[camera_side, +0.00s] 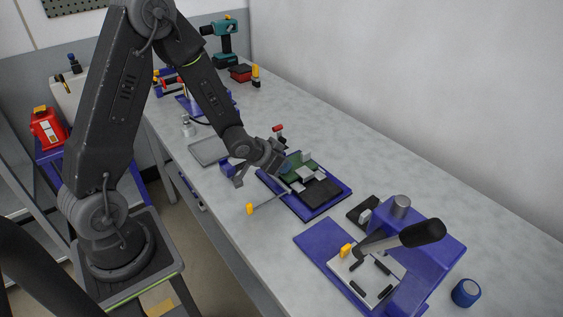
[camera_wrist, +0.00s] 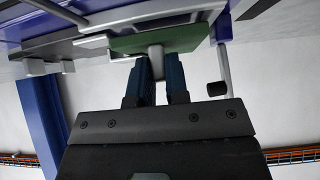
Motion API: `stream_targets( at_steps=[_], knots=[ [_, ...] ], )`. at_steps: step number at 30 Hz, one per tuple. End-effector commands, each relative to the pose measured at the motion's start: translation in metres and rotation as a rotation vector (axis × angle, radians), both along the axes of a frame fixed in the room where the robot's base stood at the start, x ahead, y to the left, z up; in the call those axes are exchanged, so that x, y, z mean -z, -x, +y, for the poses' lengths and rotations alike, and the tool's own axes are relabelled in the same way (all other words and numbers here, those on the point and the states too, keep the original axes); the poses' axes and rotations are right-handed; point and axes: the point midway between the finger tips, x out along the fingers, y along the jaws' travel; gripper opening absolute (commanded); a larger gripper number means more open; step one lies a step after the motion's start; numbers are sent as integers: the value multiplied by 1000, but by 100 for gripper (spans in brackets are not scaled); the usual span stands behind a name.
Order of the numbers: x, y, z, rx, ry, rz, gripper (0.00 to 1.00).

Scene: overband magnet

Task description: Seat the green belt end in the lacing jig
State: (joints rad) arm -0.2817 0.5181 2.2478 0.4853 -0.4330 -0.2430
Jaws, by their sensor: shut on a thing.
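The green belt end (camera_side: 294,160) is at the far side of a blue-based fixture, which I take for the lacing jig (camera_side: 341,186). The fixture carries pale blocks and a dark flat block. My gripper (camera_side: 284,170) is over its far left part. In the wrist view, the green belt end (camera_wrist: 176,39) spans the top middle, and a grey tab (camera_wrist: 156,58) on it sits between the two blue fingers of my gripper (camera_wrist: 156,75). The gripper is shut on the tab. I cannot tell whether the belt is resting in the fixture or just above it.
A blue lever press (camera_side: 425,245) with a black handle stands at the front right, with a blue cap (camera_side: 466,292) beside it. A grey tray (camera_side: 208,151) lies left of the fixture. A wall runs behind.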

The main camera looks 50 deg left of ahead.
Motion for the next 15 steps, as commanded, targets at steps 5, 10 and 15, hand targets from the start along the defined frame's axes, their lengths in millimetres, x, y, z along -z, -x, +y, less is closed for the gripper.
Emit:
stream_targets(
  at_steps=[5,10,15],
  knots=[
    [5,0,0,-2,2,-1,0],
    [8,0,0,-1,1,-1,0],
    [13,0,0,-1,1,-1,0]
  ],
)
